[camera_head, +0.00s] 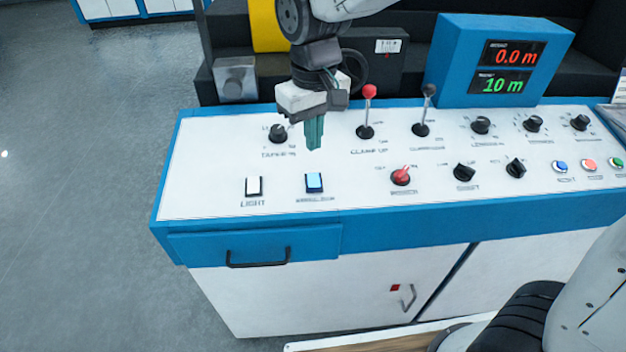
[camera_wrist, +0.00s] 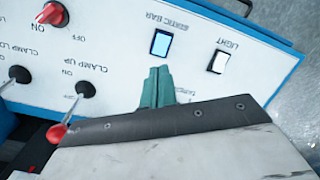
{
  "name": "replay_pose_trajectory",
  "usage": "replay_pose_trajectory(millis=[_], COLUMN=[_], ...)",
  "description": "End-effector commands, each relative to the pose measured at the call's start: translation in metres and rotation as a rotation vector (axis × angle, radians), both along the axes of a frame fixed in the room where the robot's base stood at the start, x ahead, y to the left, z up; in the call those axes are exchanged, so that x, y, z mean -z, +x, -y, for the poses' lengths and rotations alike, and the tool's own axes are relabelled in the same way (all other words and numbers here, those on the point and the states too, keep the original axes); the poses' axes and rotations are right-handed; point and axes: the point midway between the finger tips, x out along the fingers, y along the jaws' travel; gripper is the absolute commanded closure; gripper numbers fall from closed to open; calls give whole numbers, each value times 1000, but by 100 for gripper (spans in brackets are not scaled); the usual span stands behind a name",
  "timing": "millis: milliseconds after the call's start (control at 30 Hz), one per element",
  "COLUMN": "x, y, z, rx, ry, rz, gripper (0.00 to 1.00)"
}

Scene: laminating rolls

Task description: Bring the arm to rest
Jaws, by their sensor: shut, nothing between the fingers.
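My gripper (camera_head: 314,146) hangs above the left part of the white-topped control panel (camera_head: 215,175) in the head view. Its green fingers point down and are shut together with nothing between them. The fingers also show in the wrist view (camera_wrist: 157,80), just below the lit blue static bar switch (camera_wrist: 160,42). The white light switch (camera_wrist: 218,62) lies to the right of it there.
A blue display box (camera_head: 450,70) reading 0.0 m and 10 m stands at the back right. A black-balled lever (camera_head: 424,110), a red knob (camera_head: 401,176) and several black knobs lie to the right. Grey floor (camera_head: 80,200) is clear at the left.

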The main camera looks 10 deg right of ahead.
Motion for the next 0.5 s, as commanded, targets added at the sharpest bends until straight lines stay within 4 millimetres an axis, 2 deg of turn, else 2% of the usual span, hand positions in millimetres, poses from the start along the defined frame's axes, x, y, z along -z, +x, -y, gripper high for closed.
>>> replay_pose_trajectory(millis=[400,500], x=[0,5], y=[0,-9], z=[0,5], rx=[0,-1], ry=[-1,-17], rz=[-2,-32], gripper=[100,100])
